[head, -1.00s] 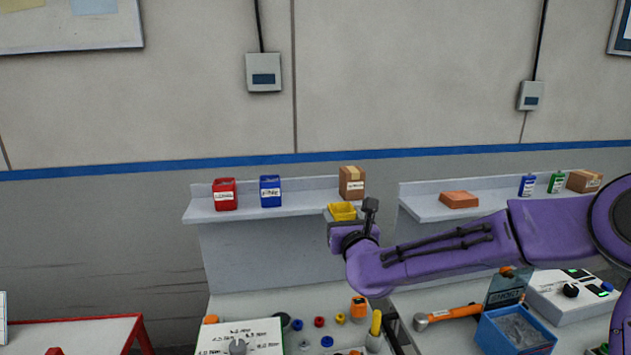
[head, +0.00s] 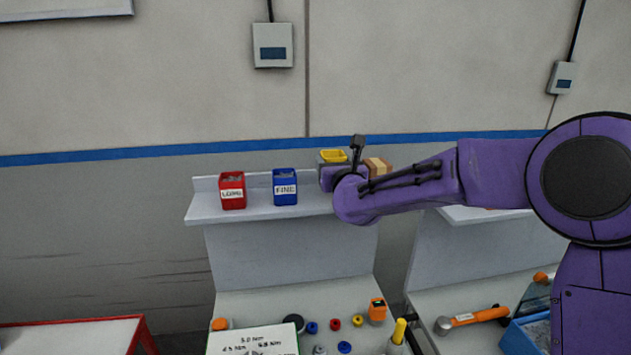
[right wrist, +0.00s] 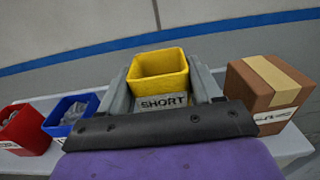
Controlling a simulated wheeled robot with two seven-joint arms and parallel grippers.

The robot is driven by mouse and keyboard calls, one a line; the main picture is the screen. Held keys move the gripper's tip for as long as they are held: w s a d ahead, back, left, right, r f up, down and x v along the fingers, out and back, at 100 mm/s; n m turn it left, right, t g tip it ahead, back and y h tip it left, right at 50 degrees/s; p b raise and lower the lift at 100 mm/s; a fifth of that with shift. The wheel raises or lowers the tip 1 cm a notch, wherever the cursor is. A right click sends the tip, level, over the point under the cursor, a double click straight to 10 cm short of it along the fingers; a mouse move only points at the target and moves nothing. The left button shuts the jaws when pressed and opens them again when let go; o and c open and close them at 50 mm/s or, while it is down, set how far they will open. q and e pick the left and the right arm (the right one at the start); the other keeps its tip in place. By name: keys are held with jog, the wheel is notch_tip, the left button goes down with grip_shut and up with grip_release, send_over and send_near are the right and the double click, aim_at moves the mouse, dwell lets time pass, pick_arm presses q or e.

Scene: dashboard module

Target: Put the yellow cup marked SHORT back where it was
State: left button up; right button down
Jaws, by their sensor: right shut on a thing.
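The yellow cup (right wrist: 160,66) marked SHORT is upright between the fingers of my right gripper (right wrist: 165,88) in the right wrist view. Its label faces my wrist. In the head view the yellow cup (head: 333,156) shows above the shelf (head: 240,215), with my right gripper (head: 338,168) shut on it. The red cup marked LONG (head: 232,190) and the blue cup marked FINE (head: 285,187) stand on the shelf to the left of it. My left gripper is not in view.
A cardboard box (right wrist: 268,90) stands close to the right of the held cup; it also shows behind my arm in the head view (head: 378,166). Shelf room lies between the blue cup and the box. Below is a bench with knobs and an orange-handled hammer (head: 472,317).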

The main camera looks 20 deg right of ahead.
jog(key=s+f+b, duration=0.2)
jog(key=shift+f+b, duration=0.35)
jog(key=shift+b, duration=0.05)
jog(key=shift+s+f, duration=0.1)
jog(key=shift+s, duration=0.05)
jog(key=shift+w+a, duration=0.1)
jog(key=shift+w, duration=0.25)
jog(key=shift+c, duration=1)
grip_release()
jog(key=shift+w+f, duration=0.45)
jog(key=shift+w, duration=0.25)
jog(key=shift+s+r, duration=0.35)
jog(key=shift+s, duration=0.4)
pick_arm(q)
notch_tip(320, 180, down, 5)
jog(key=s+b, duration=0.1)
jog(key=b, duration=0.2)
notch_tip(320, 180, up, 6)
jog(key=p, duration=0.6)
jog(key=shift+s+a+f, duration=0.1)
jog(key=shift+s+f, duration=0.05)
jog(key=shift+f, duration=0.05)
pick_arm(e)
jog(key=v, duration=1.1)
jog(key=shift+f, duration=0.2)
